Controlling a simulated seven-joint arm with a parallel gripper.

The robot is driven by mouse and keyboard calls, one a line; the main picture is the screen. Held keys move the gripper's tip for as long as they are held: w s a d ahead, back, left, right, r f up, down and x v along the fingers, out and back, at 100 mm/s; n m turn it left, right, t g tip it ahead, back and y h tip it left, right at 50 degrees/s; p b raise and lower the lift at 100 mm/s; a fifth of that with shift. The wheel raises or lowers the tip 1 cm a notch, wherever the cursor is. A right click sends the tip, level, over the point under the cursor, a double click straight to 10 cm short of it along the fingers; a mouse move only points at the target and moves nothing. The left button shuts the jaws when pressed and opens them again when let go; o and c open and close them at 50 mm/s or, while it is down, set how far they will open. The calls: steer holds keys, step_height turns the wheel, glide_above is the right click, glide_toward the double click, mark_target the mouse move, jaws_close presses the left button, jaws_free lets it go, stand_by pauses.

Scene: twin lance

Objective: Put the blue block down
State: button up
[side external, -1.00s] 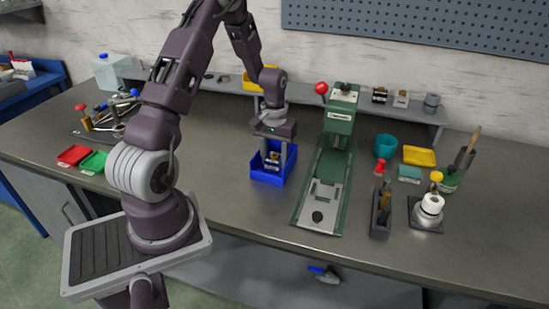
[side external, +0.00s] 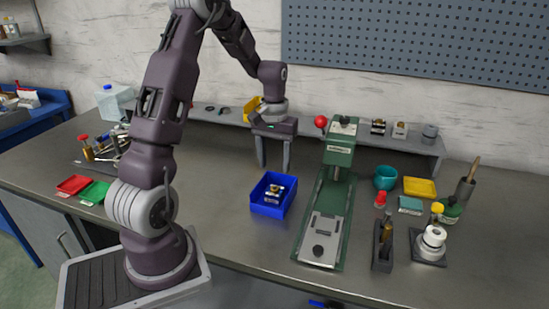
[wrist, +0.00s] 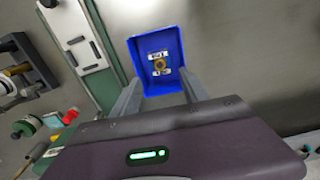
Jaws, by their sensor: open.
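I see no plain blue block; the blue thing is an open-topped bin (side external: 286,204) on the bench, left of the green press. A small block (side external: 275,191) with white labelled parts and a brass-coloured round middle lies inside the bin. My gripper (side external: 273,167) is open and empty above and behind the bin, fingers pointing down. In the wrist view, the bin (wrist: 136,48) shows beyond my open fingers (wrist: 162,92), with the small block (wrist: 160,64) on its floor. My fingers touch neither, as far as I can see.
The green press (side external: 340,158) with a red knob stands close to the right. A low shelf (side external: 213,116) runs along the wall behind my gripper. Red (side external: 73,185) and green (side external: 94,192) trays lie at the left. Bare bench lies left of the bin.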

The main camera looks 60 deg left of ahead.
steer(key=s+d+r+m+t+y, duration=0.15)
steer(key=s+d+r+m, duration=0.25)
steer(key=d+r, duration=0.9)
steer(key=s+d+r+m+t+h, duration=0.1)
steer(key=s+d+r+m+t, duration=0.2)
steer(key=s+d, duration=0.8)
steer(key=s+m+t, duration=0.1)
steer(key=s, duration=0.2)
